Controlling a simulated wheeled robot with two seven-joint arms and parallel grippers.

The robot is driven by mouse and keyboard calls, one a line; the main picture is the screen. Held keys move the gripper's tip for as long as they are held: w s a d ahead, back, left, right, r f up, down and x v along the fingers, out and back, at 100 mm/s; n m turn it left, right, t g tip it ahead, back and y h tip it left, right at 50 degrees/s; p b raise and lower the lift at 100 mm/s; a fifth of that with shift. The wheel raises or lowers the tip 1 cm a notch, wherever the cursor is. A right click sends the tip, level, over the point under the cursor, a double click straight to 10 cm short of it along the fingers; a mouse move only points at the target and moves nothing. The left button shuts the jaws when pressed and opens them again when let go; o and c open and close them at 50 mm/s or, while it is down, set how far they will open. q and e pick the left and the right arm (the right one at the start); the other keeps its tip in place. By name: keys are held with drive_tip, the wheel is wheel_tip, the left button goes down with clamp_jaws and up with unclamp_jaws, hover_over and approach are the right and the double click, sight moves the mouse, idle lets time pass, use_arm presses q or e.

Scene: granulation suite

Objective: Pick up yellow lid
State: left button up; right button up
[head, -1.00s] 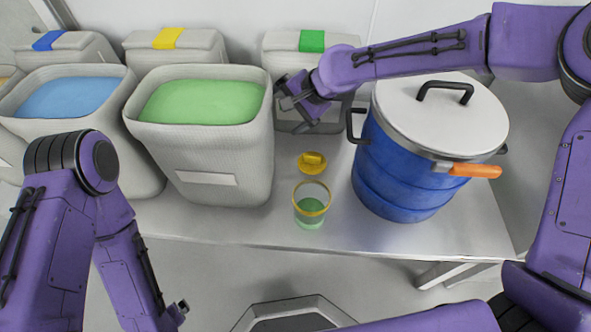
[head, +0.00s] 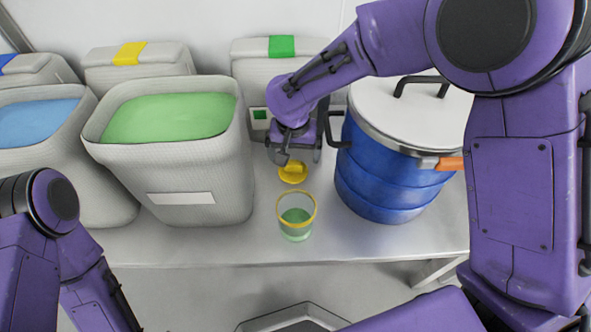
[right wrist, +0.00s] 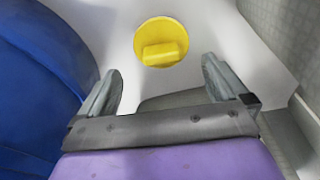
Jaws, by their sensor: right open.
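The yellow lid (head: 293,173) lies flat on the steel table, behind the glass jar; it is a round disc with a raised grip bar. In the right wrist view the lid (right wrist: 161,42) shows beyond the fingertips, roughly midway between them. My right gripper (head: 297,158) is open and empty, pointing down just above and behind the lid. Its two fingers (right wrist: 157,84) stand wide apart in the right wrist view. My left arm shows at the lower left of the head view, but its gripper is out of the frame.
A jar (head: 296,217) with a yellow rim and green contents stands in front of the lid. A blue drum (head: 385,175) with side handle is close on the right. A grey bin of green powder (head: 180,180) is on the left. Lidded bins stand behind.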

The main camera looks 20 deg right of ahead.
sight(293, 164)
wheel_tip(293, 164, down, 5)
drive_tip(key=b, duration=0.2)
drive_tip(key=shift+w+a+r+b, duration=0.1)
drive_tip(key=shift+w+b, duration=0.05)
drive_tip(key=shift+b, duration=0.15)
drive_tip(key=shift+w+f, duration=0.1)
drive_tip(key=shift+f, duration=0.2)
drive_tip(key=shift+r, duration=0.2)
drive_tip(key=c, duration=0.9)
